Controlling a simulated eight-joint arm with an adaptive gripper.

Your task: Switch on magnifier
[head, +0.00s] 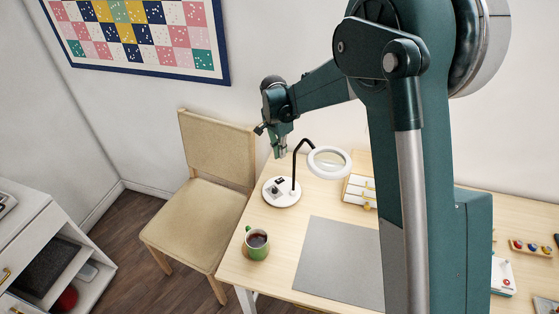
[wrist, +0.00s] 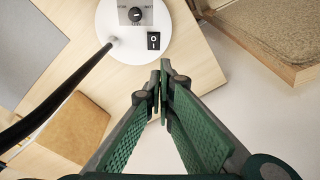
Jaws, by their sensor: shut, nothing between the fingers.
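The magnifier lamp stands on the table's far left, with a white ring head (head: 328,162), a black bent arm and a round white base (head: 271,191). In the wrist view its base (wrist: 112,42) shows a dark dial (wrist: 136,15) on a grey plate and a black rocker switch (wrist: 153,41) with a white mark. My gripper (head: 279,153) is above and behind the base in the head view. In the wrist view my gripper (wrist: 160,75) is shut and empty, its tips just below the rocker in the picture. I cannot tell whether they touch anything.
A green mug (head: 256,243) of dark drink stands near the table's left edge. A grey mat (head: 340,262) lies mid-table. A beige chair (head: 205,210) is left of the table. The black lamp arm (wrist: 50,100) crosses the wrist view's left side.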

